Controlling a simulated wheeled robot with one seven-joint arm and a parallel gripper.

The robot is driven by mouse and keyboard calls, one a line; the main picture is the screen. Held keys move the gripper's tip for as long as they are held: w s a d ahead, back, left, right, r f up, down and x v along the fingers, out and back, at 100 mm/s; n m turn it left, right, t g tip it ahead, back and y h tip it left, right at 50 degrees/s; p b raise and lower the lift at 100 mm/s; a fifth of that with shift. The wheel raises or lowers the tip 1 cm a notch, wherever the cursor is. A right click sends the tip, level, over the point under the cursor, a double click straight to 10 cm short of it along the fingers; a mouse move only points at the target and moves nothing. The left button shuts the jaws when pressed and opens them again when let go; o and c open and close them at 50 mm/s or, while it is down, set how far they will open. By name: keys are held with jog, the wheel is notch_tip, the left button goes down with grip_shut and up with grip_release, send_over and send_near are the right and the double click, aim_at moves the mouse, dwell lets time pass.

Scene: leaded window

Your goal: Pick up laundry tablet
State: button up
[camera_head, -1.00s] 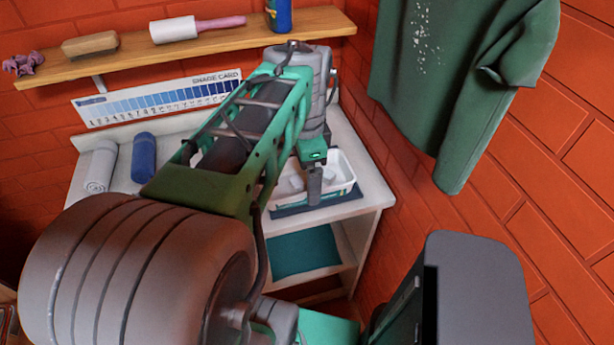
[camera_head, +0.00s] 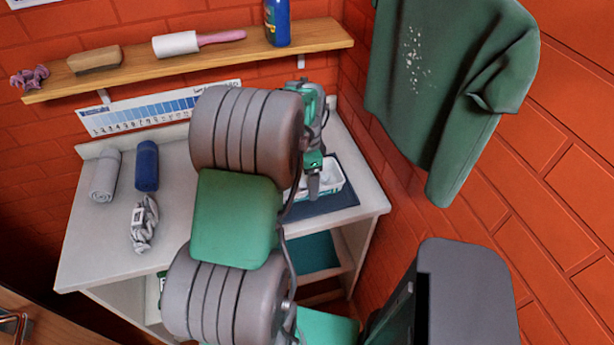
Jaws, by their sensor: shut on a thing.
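My gripper (camera_head: 314,188) points down over the white tray (camera_head: 338,192) at the right end of the white worktop. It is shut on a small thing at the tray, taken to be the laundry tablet. The held piece is too small and too hidden by the fingers to make out. My arm covers the left part of the tray, so its contents show only in part.
The tray stands on a dark blue mat (camera_head: 322,205). A grey rolled towel (camera_head: 105,175), a blue roll (camera_head: 147,166) and a grey knotted cloth (camera_head: 143,224) lie left on the worktop. A wooden shelf (camera_head: 200,60) runs above; a green shirt (camera_head: 440,90) hangs right.

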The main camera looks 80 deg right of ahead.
jog(key=shift+f, duration=0.2)
jog(key=o, duration=1.2)
jog(key=shift+r, duration=0.1)
